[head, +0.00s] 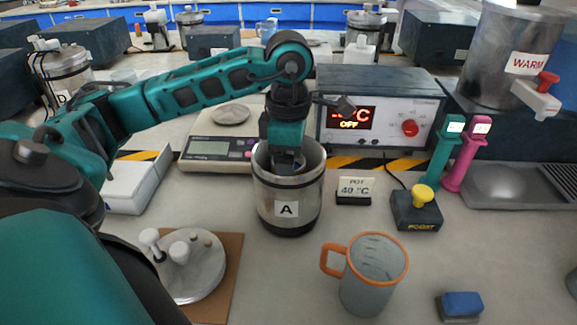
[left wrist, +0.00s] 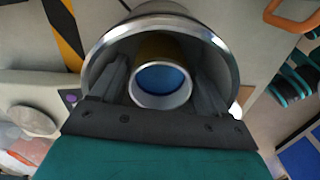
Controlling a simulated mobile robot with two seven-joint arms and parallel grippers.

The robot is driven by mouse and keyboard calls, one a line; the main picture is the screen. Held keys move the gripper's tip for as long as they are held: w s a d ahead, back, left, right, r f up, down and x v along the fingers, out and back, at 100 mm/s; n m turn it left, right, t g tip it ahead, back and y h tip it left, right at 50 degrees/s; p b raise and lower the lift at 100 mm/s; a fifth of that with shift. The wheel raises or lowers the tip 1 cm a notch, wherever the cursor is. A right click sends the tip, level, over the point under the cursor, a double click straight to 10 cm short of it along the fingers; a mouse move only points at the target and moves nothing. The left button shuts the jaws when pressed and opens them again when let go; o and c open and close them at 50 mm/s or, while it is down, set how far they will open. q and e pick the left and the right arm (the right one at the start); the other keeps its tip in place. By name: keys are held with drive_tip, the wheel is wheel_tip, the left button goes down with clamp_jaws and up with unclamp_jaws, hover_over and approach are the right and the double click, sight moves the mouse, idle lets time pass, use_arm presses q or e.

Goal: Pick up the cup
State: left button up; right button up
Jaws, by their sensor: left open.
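A steel pot labelled A (head: 270,208) stands upright on the bench, and its wide rim shows in the left wrist view (left wrist: 100,48). My left gripper (head: 287,160) points down into its mouth. In the left wrist view a small round cup (left wrist: 161,100) with a pale rim and blue inside sits within the pot. The open fingers of my left gripper (left wrist: 163,72) lie on either side of it; I cannot tell whether they touch it. In the head view this cup is hidden. A grey mug with an orange handle (head: 368,285) stands apart at front right. My right gripper is out of view.
Behind the pot are a scale (head: 195,155) and a heater box (head: 380,100). A 40 °C sign (head: 354,190) and a yellow-knobbed box (head: 417,212) stand to its right. A round holder (head: 195,270) lies front left. A blue block (head: 461,305) lies front right.

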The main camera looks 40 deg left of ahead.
use_arm(q)
drive_tip(key=shift+f, duration=0.9)
drive_tip(key=c, duration=0.9)
drive_tip(key=shift+r, duration=0.1)
